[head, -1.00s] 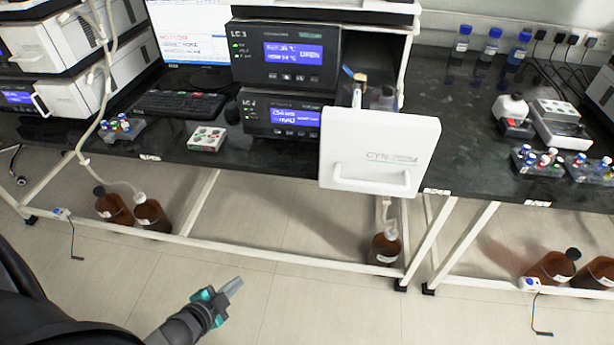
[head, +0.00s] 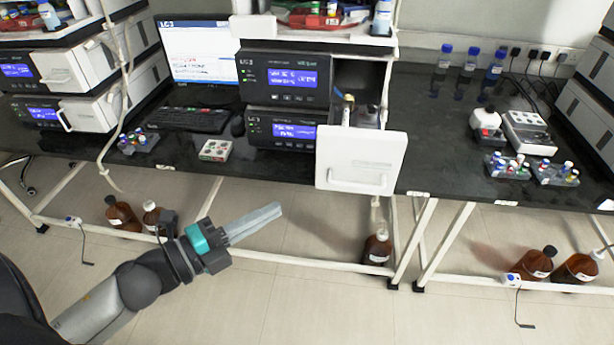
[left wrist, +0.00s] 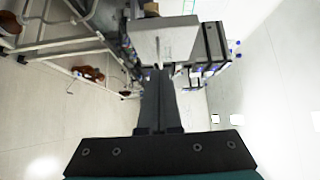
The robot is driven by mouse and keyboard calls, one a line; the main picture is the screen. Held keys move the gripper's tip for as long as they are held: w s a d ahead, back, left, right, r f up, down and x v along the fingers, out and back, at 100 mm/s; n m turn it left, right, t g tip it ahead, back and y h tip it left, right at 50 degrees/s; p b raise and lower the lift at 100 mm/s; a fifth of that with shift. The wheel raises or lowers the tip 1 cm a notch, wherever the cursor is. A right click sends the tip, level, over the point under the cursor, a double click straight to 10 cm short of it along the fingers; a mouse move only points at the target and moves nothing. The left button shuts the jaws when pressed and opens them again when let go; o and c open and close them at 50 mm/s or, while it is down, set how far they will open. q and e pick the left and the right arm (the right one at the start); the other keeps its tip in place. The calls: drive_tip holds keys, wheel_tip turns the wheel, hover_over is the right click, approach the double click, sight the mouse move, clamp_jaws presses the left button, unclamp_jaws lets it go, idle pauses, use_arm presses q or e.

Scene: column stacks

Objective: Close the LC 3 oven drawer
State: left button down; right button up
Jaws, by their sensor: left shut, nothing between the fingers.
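The white oven drawer (head: 360,160) of the LC 3 stack stands pulled out past the bench front, to the right of the dark LC 3 units (head: 285,76). Its front panel has a handle low down, and a column-like part shows inside the open bay behind it. My left gripper (head: 279,209) is shut and empty, in the air in front of the bench. It is to the left of and below the drawer front, apart from it. In the left wrist view the shut fingers (left wrist: 160,75) point toward a white box-like front (left wrist: 165,42), probably the drawer. My right gripper is not in view.
The black bench (head: 440,130) holds a keyboard (head: 187,119), vial racks (head: 138,142) and a small white box (head: 215,150). A white tube hangs at the left. The floor in front is clear.

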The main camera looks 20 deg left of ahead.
use_arm(q)
approach(325, 169)
drive_tip(key=d, duration=0.2)
drive_tip(key=w+d, duration=0.1)
drive_tip(key=d, duration=0.1)
drive_tip(key=shift+w+r, duration=0.15)
drive_tip(key=shift+r, duration=0.05)
drive_tip(key=shift+w+a, duration=0.3)
drive_tip(key=shift+w, duration=0.7)
drive_tip(key=shift+w+a+f, duration=0.1)
drive_tip(key=shift+w+a, duration=0.15)
drive_tip(key=shift+w, duration=0.55)
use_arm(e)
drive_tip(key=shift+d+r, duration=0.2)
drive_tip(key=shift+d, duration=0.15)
